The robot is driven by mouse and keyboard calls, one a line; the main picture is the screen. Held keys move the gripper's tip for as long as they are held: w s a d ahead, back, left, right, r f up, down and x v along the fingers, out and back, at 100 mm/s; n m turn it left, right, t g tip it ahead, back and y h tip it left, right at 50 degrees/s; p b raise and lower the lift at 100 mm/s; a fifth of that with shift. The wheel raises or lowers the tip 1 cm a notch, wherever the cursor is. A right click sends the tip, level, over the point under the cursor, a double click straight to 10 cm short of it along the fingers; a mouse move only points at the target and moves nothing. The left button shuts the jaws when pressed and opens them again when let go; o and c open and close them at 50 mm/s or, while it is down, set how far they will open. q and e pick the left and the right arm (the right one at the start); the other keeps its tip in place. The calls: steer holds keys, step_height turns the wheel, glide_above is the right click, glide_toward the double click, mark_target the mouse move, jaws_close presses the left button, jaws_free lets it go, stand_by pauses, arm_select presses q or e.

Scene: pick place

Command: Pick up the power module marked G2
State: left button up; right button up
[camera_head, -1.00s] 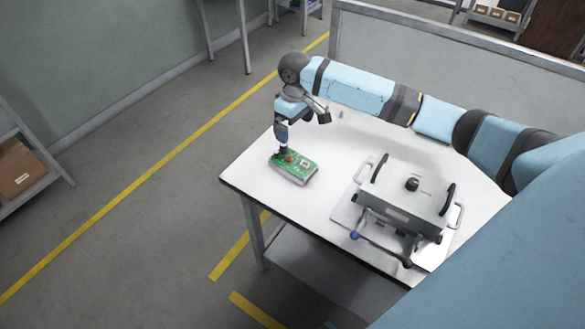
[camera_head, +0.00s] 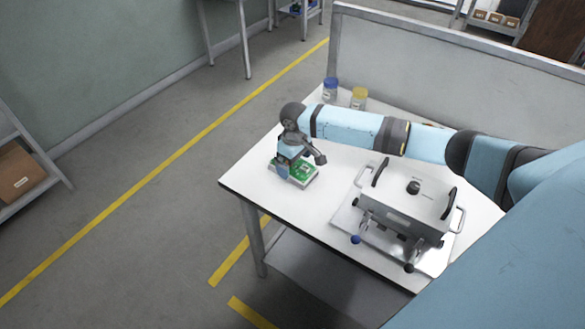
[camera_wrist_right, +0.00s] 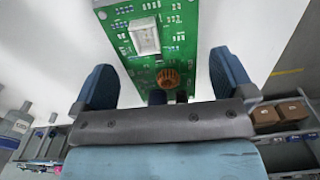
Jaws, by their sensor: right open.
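A green circuit board (camera_head: 303,172) on a pale base lies near the left end of the white table. In the right wrist view, the board (camera_wrist_right: 180,28) carries a white rectangular block (camera_wrist_right: 144,36), a copper-coloured coil (camera_wrist_right: 168,78) and dark round parts near the palm. I cannot read a G2 mark on any of them. My right gripper (camera_head: 284,164) points down, low over the board's left end. In the wrist view its blue fingers (camera_wrist_right: 165,82) are open, one on each side of the board's near end, with nothing held. My left gripper is out of view.
A grey metal fixture (camera_head: 405,205) with black handles stands on a plate to the right. Blue-lidded (camera_head: 330,90) and yellow-lidded (camera_head: 358,99) jars stand at the back edge. A grey partition (camera_head: 450,85) runs behind the table. The table's front left is clear.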

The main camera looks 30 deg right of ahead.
steer(key=shift+f, duration=0.6)
steer(key=shift+r, duration=0.1)
steer(key=c, duration=1)
